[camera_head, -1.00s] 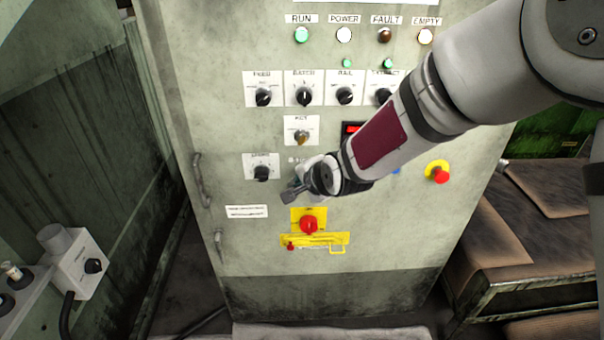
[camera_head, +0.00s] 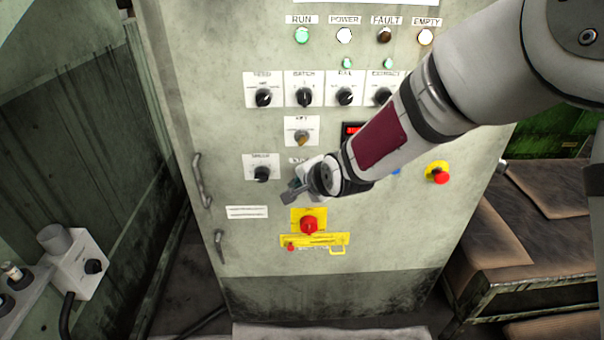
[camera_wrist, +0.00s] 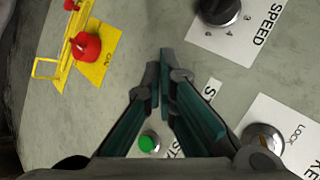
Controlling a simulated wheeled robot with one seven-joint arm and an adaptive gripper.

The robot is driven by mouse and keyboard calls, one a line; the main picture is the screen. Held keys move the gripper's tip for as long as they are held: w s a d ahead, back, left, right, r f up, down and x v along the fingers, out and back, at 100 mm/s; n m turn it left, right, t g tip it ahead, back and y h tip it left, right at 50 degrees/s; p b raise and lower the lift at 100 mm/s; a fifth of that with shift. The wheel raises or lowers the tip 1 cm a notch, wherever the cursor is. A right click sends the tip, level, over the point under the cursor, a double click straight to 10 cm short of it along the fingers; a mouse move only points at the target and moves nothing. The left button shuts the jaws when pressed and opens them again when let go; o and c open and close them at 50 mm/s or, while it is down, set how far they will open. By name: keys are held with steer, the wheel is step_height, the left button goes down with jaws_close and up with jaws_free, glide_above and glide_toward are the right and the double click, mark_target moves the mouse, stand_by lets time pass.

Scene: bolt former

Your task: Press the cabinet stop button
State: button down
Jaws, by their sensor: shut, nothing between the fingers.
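The grey cabinet (camera_head: 250,130) fills the middle of the head view. My gripper (camera_head: 287,197) is in front of its lower middle, right of the speed knob (camera_head: 261,173) and above the red rotary switch (camera_head: 308,224). In the wrist view my gripper's fingers (camera_wrist: 163,68) are together and empty. A green button (camera_wrist: 149,142) shows beside the left finger, by a partly covered label starting "STA". Another label (camera_wrist: 211,90), starting with "S", is partly covered by the right finger. I cannot see a stop button by it; the fingers may hide it. Contact cannot be told.
A red mushroom button (camera_head: 439,174) on a yellow ring sits at the cabinet's right. Several selector knobs and lamps sit above. The key switch (camera_wrist: 262,140) is near the right finger in the wrist view. A padded bench (camera_head: 525,235) stands right, a small control box (camera_head: 82,265) left.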

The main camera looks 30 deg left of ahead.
steer(key=shift+w, duration=0.1)
steer(key=shift+w+a, duration=0.25)
steer(key=shift+w+a+b, duration=0.2)
steer(key=shift+w+b, duration=0.2)
stand_by(0.9)
stand_by(0.4)
steer(key=shift+s+d, duration=0.45)
steer(key=shift+s, duration=0.3)
steer(key=shift+s+d+p, duration=0.2)
steer(key=shift+s+d, duration=0.25)
steer(key=shift+s, duration=0.25)
steer(key=shift+s+d+p, duration=0.15)
steer(key=shift+s+d, duration=0.25)
steer(key=shift+s, duration=0.35)
steer(key=shift+s+d+p, duration=0.2)
steer(key=shift+s+d, duration=0.25)
steer(key=shift+s, duration=0.25)
